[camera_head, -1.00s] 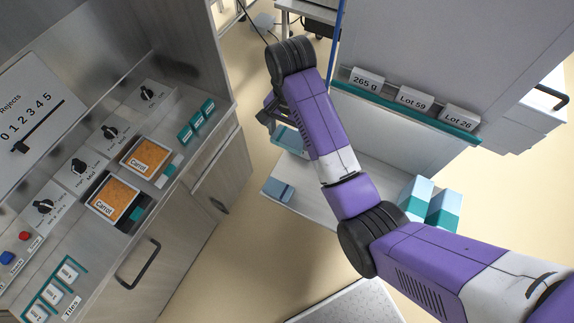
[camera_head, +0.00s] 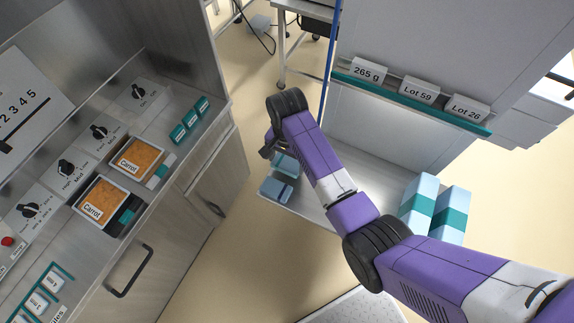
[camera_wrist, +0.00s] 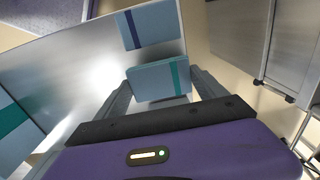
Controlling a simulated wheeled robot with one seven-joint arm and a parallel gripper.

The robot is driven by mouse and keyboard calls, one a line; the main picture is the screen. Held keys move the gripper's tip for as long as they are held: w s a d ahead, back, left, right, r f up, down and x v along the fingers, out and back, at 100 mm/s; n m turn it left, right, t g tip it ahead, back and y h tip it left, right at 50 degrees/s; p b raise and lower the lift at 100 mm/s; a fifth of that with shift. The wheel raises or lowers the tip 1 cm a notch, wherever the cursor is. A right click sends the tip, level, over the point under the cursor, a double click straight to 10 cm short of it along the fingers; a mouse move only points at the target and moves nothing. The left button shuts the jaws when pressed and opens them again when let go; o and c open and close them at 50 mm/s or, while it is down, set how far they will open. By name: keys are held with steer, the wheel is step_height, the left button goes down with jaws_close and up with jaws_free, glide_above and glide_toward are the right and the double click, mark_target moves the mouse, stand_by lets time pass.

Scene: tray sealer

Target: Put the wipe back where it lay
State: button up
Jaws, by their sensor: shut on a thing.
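My gripper (camera_wrist: 162,88) is shut on a folded light-blue wipe with a teal stripe (camera_wrist: 158,78), which sits between the two fingers in the wrist view. In the head view the held wipe (camera_head: 287,164) shows partly behind my gripper (camera_head: 268,150), at the left end of a grey metal shelf (camera_head: 318,203). A similar blue wipe with a navy stripe (camera_head: 276,189) lies on the shelf's left corner, and in the wrist view (camera_wrist: 150,25) it is just beyond the held one. I cannot tell whether the held wipe touches the shelf.
Two light-blue packs with teal bands (camera_head: 418,201) stand at the shelf's right. The shelf's middle is bare. A teal rail with label cards (camera_head: 418,91) runs above. The sealer counter with carrot trays (camera_head: 103,203) is at left. A blue upright pole (camera_head: 327,75) stands behind.

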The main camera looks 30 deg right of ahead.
mark_target(287, 163)
steer(key=shift+f, duration=1.7)
steer(key=shift+f, duration=0.1)
steer(key=shift+f, duration=0.1)
steer(key=o, duration=1.1)
step_height(287, 163, up, 12)
steer(key=shift+r, duration=0.2)
